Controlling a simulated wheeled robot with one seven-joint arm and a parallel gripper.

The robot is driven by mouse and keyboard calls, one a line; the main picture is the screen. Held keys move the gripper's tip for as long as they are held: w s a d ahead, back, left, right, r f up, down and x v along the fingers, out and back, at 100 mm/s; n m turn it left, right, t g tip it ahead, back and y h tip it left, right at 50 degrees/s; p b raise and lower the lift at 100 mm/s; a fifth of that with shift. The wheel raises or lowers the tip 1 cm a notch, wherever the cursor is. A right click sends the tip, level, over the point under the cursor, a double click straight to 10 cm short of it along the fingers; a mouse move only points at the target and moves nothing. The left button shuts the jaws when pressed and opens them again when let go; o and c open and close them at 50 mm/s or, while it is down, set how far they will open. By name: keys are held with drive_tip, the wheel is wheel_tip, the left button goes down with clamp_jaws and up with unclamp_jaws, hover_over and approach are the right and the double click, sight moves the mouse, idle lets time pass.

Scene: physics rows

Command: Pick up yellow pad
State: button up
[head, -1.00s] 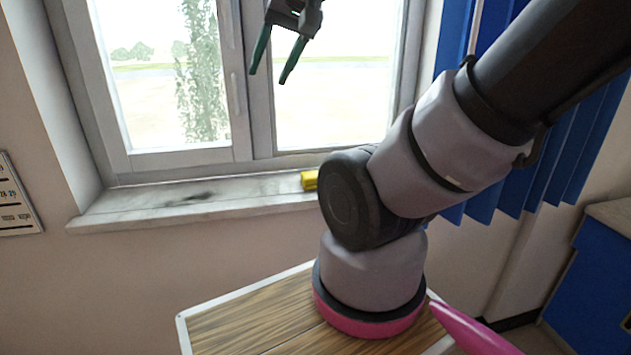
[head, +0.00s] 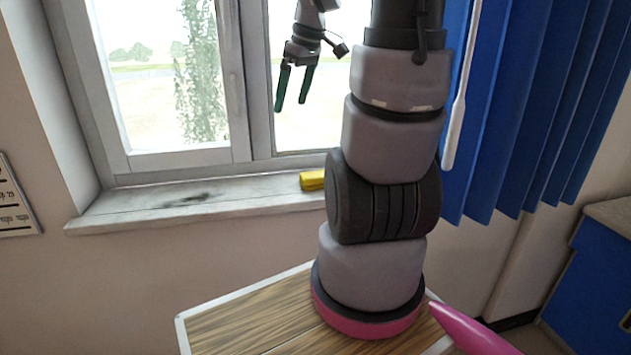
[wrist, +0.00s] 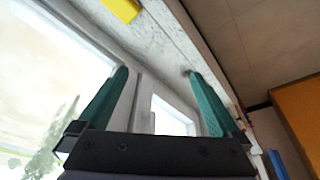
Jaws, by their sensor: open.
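The yellow pad (head: 312,180) lies on the window sill in the head view, its right part hidden behind my arm. It also shows at the top edge of the wrist view (wrist: 122,9), partly cut off. My gripper (head: 291,108) has green fingers that hang down, apart and empty, in front of the window and above the pad. In the wrist view the two fingertips (wrist: 157,72) are spread, with no object between them, and the pad is beyond the left fingertip.
The pale sill (head: 160,211) is clear left of the pad, except for a dark stain. The window frame (head: 257,100) stands behind my gripper. Blue curtain strips (head: 520,110) hang at the right with a white rod (head: 457,130). A blue cabinet (head: 595,270) stands at far right.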

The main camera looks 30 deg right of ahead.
drive_tip(key=w+d+f+n+g, duration=0.1)
drive_tip(key=w+d+f+n, duration=0.25)
drive_tip(key=d+f, duration=0.25)
drive_tip(key=n+g+y, duration=0.1)
drive_tip(key=n+y, duration=0.2)
drive_tip(key=n, duration=0.3)
approach(316, 174)
drive_tip(key=x, duration=0.5)
drive_tip(key=shift+s+a, duration=0.1)
drive_tip(key=shift+s, duration=0.15)
drive_tip(key=shift+w+x, duration=0.15)
drive_tip(key=shift+x, duration=1.15)
drive_tip(key=shift+w+x, duration=0.15)
drive_tip(key=shift+x, duration=1.2)
drive_tip(key=c, duration=1.3)
wheel_tip(316, 174, up, 10)
drive_tip(key=shift+r, duration=0.1)
